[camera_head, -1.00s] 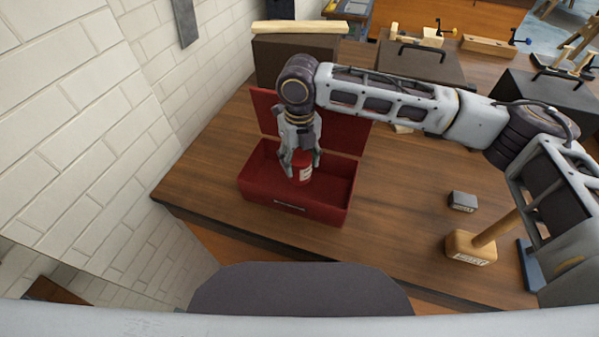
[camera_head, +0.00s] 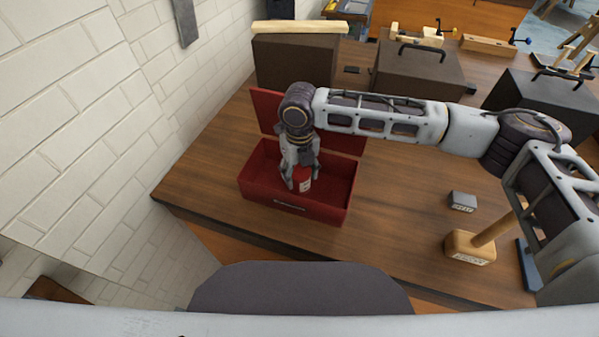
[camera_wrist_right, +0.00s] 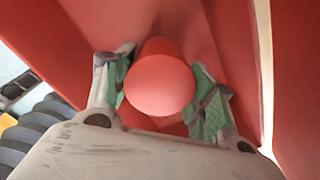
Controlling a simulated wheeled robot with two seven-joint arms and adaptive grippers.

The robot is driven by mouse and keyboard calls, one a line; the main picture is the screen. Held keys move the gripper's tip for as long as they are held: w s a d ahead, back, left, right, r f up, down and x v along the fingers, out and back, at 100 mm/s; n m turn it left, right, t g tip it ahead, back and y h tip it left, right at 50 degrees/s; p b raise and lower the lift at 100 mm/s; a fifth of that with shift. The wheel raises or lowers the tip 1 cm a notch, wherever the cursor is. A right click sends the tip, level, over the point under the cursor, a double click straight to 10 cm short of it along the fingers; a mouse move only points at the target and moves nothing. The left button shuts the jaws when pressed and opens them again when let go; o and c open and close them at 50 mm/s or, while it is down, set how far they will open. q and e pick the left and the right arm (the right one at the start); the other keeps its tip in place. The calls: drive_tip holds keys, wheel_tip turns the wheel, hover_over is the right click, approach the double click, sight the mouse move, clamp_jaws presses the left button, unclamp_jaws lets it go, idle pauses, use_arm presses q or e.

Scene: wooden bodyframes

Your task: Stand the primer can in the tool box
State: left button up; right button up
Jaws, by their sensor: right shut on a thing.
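The red primer can (camera_head: 303,181), with a white label, is upright inside the open red tool box (camera_head: 325,211). My right gripper (camera_head: 301,178) reaches down into the box from above and is shut on the can. In the right wrist view the can's round red top (camera_wrist_right: 160,84) sits between the two green-padded fingers of the right gripper (camera_wrist_right: 164,92), with red box walls around it. Whether the can's base touches the box floor is hidden. My left gripper is not in view.
The box's raised lid (camera_head: 264,105) stands at its back. A mallet (camera_head: 470,247) and a small grey block (camera_head: 462,201) lie to the right on the wooden bench (camera_head: 400,215). Dark cases (camera_head: 295,62) stand behind. A white brick wall (camera_head: 90,130) is at the left.

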drive_tip(key=shift+f, duration=0.2)
drive_tip(key=o, duration=1.2)
drive_tip(key=shift+f, duration=0.1)
wheel_tip(320, 180, up, 12)
drive_tip(key=shift+b, duration=0.4)
idle(0.3)
